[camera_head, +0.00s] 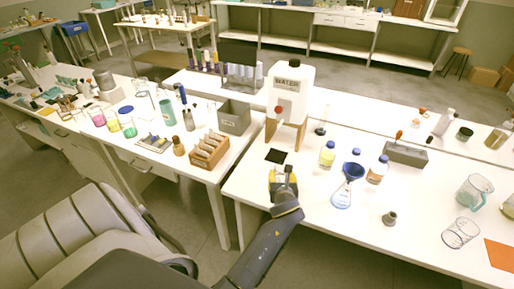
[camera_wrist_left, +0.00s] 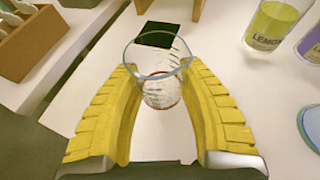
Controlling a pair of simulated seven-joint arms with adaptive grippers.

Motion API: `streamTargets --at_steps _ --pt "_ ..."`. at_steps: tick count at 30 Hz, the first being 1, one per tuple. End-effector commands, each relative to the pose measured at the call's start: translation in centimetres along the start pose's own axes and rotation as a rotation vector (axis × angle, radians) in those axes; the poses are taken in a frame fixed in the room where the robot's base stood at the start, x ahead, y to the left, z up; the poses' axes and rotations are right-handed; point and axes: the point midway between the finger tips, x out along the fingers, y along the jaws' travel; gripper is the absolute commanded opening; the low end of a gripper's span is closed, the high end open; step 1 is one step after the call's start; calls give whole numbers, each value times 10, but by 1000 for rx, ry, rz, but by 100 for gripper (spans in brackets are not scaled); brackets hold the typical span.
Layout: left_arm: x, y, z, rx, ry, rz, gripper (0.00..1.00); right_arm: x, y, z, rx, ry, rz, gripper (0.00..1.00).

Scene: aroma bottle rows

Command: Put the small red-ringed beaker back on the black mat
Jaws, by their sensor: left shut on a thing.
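The small clear beaker (camera_wrist_left: 160,88) with a red ring low on it is between the yellow fingers of my left gripper (camera_wrist_left: 159,96) in the left wrist view. The fingers are shut on its sides and it looks roughly upright. The black mat (camera_wrist_left: 160,35) lies just beyond it, its near edge partly behind the beaker's rim. In the head view my left gripper (camera_head: 284,176) is over the front left of the right-hand table, just on the near side of the black mat (camera_head: 276,156). The beaker is hard to make out there. My right gripper is not in view.
The water dispenser (camera_head: 288,90) stands on a wooden stand behind the mat. A yellow bottle (camera_head: 327,154) and a blue-funnelled flask (camera_head: 346,187) stand to the right. A gap separates this table from the left one, which holds a wooden rack (camera_head: 209,150). The mat's top is bare.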

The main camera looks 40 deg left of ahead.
Motion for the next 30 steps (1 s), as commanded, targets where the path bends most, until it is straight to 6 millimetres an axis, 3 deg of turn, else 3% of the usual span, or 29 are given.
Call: streamTargets --at_steps 5,21,30 --pt "14 -7 -2 7 1 -16 8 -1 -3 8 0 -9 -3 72" --pt "123 -8 42 6 1 -15 8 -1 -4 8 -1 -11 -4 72" --pt "164 -9 58 7 3 -16 8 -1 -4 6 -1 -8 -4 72"
